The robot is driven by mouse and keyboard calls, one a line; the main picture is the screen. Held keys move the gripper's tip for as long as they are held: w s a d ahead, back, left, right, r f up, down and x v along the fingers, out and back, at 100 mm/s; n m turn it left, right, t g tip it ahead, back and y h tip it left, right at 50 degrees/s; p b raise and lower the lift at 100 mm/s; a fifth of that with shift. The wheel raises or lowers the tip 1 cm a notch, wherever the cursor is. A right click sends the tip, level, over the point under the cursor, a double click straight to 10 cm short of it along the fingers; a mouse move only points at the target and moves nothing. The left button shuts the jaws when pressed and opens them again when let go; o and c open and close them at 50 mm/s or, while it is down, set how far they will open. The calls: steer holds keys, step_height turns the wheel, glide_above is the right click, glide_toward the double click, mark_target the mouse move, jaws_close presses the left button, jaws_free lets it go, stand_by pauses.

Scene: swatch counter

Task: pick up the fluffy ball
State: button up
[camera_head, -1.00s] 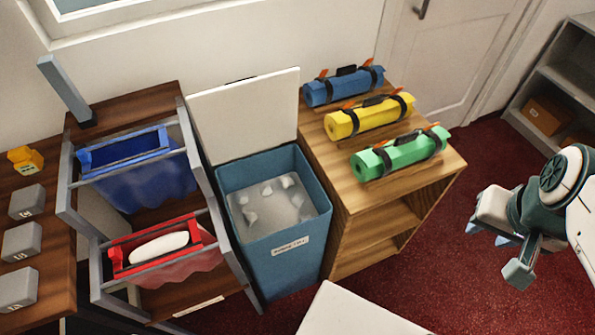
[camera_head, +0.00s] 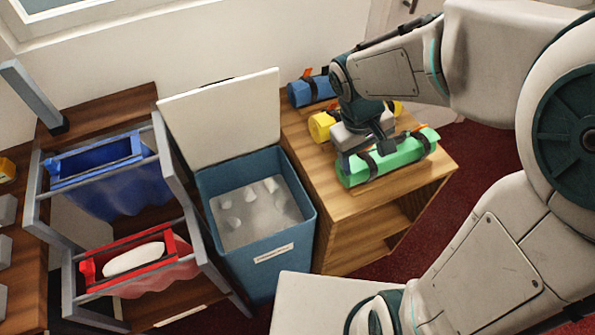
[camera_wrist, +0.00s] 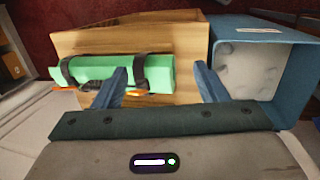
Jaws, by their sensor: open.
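I cannot make out a fluffy ball in either view. My gripper (camera_head: 362,152) is over the wooden shelf unit in the head view, close to the green roll (camera_head: 405,158) and partly covering the yellow roll (camera_head: 320,126). The wrist view shows its two blue fingers (camera_wrist: 160,84) spread apart with nothing between them. There the green roll (camera_wrist: 118,72) lies beyond the fingers, the left finger overlapping it in the picture. Whether they touch is unclear.
A blue bin (camera_head: 262,262) with pale lumps inside stands left of the shelf unit (camera_head: 345,235). A blue roll (camera_head: 312,90) lies at the back. A rack holds a blue bag (camera_head: 120,190) and a red-framed bag (camera_head: 150,283) with a white oval item.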

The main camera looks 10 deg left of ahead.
steer(key=w+a+f+n+h, duration=0.1)
steer(key=w+a+f+n, duration=0.2)
steer(key=a+f+n, duration=0.5)
steer(key=n+h+b, duration=0.1)
steer(key=n+b, duration=0.1)
steer(key=n, duration=0.1)
glide_toward(291, 223)
steer(key=shift+g, duration=0.3)
steer(key=x, duration=0.3)
steer(key=w+x, duration=0.1)
steer(key=x, duration=0.1)
steer(key=shift+a+f, duration=0.15)
steer(key=shift+s+p+x, duration=0.15)
steer(key=shift+p+x, duration=0.15)
steer(key=shift+x, duration=1.1)
steer(key=shift+s+p+x, duration=0.2)
steer(key=shift+p+x, duration=0.05)
steer(key=shift+x, duration=1.1)
steer(key=shift+d, duration=0.2)
steer(key=c, duration=0.7)
